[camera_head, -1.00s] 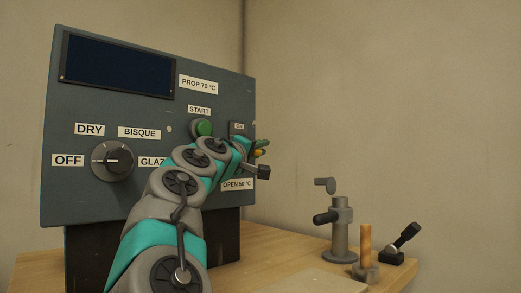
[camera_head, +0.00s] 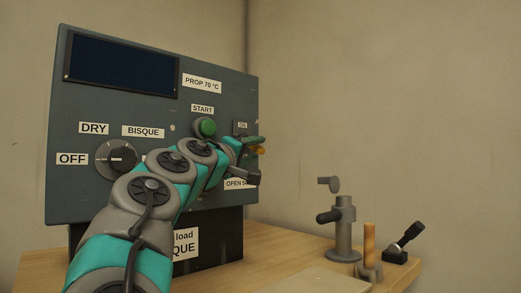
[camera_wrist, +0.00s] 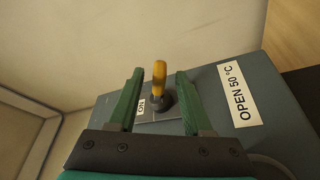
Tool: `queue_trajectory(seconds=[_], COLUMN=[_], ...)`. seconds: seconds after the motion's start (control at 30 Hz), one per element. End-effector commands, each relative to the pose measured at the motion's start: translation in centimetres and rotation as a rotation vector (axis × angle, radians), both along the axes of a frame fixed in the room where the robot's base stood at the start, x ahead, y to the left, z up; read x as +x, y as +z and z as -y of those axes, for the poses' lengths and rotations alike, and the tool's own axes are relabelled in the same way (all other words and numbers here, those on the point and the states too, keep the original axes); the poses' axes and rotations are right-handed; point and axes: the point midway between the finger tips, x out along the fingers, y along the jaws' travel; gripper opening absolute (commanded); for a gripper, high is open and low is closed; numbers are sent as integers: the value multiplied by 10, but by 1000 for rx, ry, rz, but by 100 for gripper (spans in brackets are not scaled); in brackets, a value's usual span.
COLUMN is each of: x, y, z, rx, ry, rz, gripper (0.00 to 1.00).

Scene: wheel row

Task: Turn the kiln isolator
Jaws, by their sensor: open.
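The kiln isolator is a yellow-orange lever (camera_wrist: 159,80) on a dark round base at the right end of the grey control panel (camera_head: 100,195). In the wrist view it stands between the two green fingers of my gripper (camera_wrist: 160,73), with a gap on each side. An ON label (camera_wrist: 141,106) is beside its base. In the head view my gripper (camera_head: 258,145) is at the panel's right edge, and only a bit of the orange lever (camera_head: 259,150) shows past the fingers. My gripper is open and I see no contact with the lever.
A green START button (camera_head: 206,127) and a rotary dial (camera_head: 116,159) are on the panel near my arm. On the wooden bench (camera_head: 290,259) to the right stand a grey tap-like fitting (camera_head: 343,230), a wooden peg (camera_head: 369,242) and a black lever (camera_head: 408,237).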

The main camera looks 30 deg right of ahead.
Motion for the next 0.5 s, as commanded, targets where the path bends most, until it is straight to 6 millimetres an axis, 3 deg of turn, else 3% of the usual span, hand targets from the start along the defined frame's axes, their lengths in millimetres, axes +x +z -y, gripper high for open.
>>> queue_trajectory(seconds=[0.2, 0.5], x=[-11, -13], y=[-5, -5], z=[-20, -24], rx=[0, 0], ry=[0, 0], rz=[0, 0], gripper=[50, 50])
